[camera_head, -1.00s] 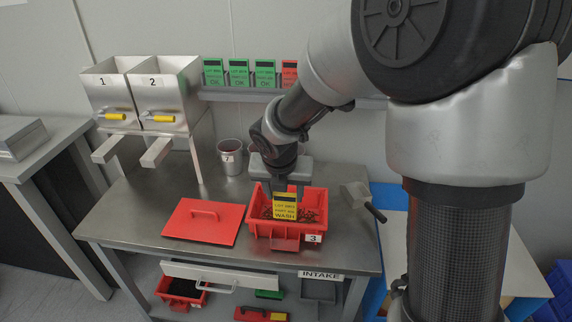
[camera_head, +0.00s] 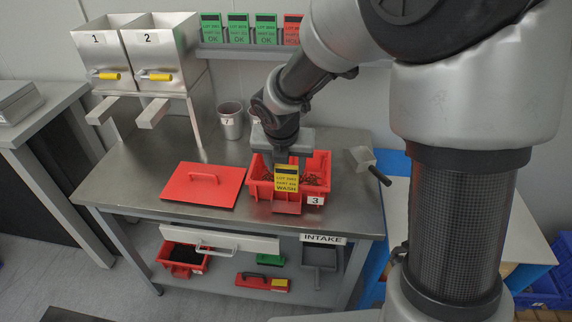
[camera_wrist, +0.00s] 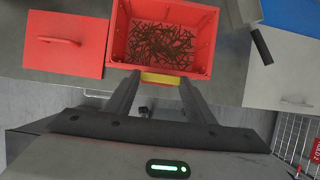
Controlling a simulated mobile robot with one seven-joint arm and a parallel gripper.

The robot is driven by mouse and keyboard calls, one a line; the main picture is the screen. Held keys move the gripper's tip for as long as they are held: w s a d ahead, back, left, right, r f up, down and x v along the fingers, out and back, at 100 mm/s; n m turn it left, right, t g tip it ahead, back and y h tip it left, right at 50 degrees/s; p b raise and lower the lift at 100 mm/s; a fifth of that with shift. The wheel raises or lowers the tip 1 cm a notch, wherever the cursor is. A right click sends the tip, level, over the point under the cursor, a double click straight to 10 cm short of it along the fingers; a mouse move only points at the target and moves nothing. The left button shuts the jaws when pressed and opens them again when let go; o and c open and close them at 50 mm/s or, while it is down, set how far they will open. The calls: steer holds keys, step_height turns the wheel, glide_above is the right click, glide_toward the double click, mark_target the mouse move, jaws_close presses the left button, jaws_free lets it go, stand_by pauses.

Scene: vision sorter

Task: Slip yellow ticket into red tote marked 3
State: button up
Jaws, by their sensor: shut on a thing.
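The yellow ticket (camera_head: 287,180) has a black top band and printing that ends in WASH. My gripper (camera_head: 282,158) is shut on it and holds it upright at the front side of the red tote marked 3 (camera_head: 318,187). In the wrist view the ticket's yellow edge (camera_wrist: 160,78) lies between my fingertips (camera_wrist: 158,82), along the tote's near rim. The tote (camera_wrist: 212,50) holds many thin brown pieces. A red front piece of the tote shows just below the ticket; whether the ticket touches it I cannot tell.
A red lid with a handle (camera_head: 203,185) lies left of the tote. A metal scoop with a black handle (camera_head: 368,165) lies to the right. A metal cup marked 7 (camera_head: 231,120) stands behind, near bins 1 and 2 (camera_head: 135,50). Tickets stand on the back shelf (camera_head: 240,50).

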mark_target(286, 186)
steer(key=shift+f+b, duration=1.2)
steer(key=shift+f, duration=0.6)
steer(key=shift+s+g+p, duration=0.1)
steer(key=shift+g+p, duration=0.2)
steer(key=shift+p, duration=1.1)
steer(key=shift+s+p, duration=0.15)
steer(key=shift+p, duration=0.35)
steer(key=shift+w+f+p, duration=0.1)
steer(key=shift+w+p, duration=0.15)
steer(key=shift+p, duration=0.15)
steer(key=shift+f+b, duration=0.75)
steer(key=shift+f, duration=0.65)
stand_by(1.9)
steer(key=o, duration=1)
